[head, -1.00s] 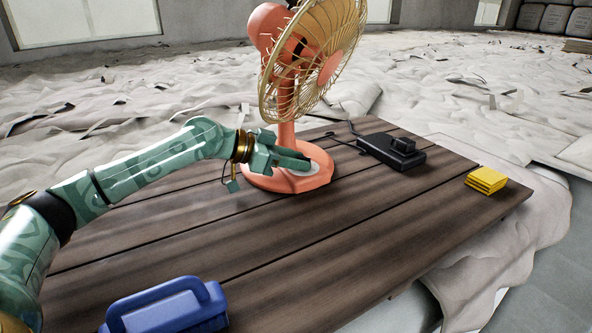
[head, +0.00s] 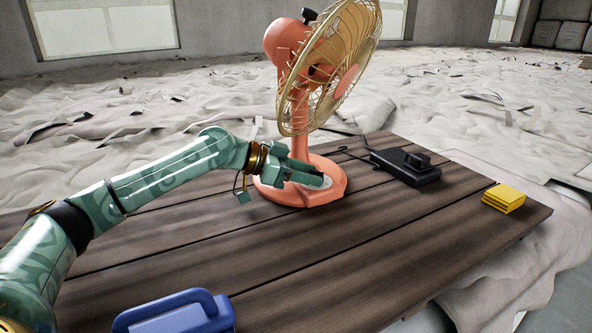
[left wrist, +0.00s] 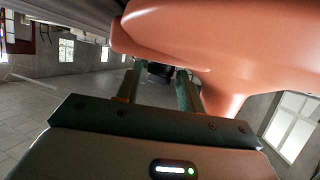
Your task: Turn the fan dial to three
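The salmon-coloured fan (head: 325,193) stands on the wooden table, with a round base and a gold wire cage. A pale round patch (head: 312,183) shows on its base, partly hidden by my left gripper; I cannot read any dial marks. My left gripper (head: 318,178) is low over the front of the base, its dark fingertips at the pale patch. In the left wrist view its fingers (left wrist: 158,88) stand apart, with the orange fan body (left wrist: 205,35) close above them. A dark thing (left wrist: 160,70) shows between the tips; I cannot tell whether they touch it. My right gripper is not in view.
A black box with a knob (head: 405,168) lies right of the fan. Yellow folded pads (head: 504,198) lie near the table's right edge. A blue handled object (head: 178,315) is at the front left. The middle front of the wooden table (head: 340,255) is clear.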

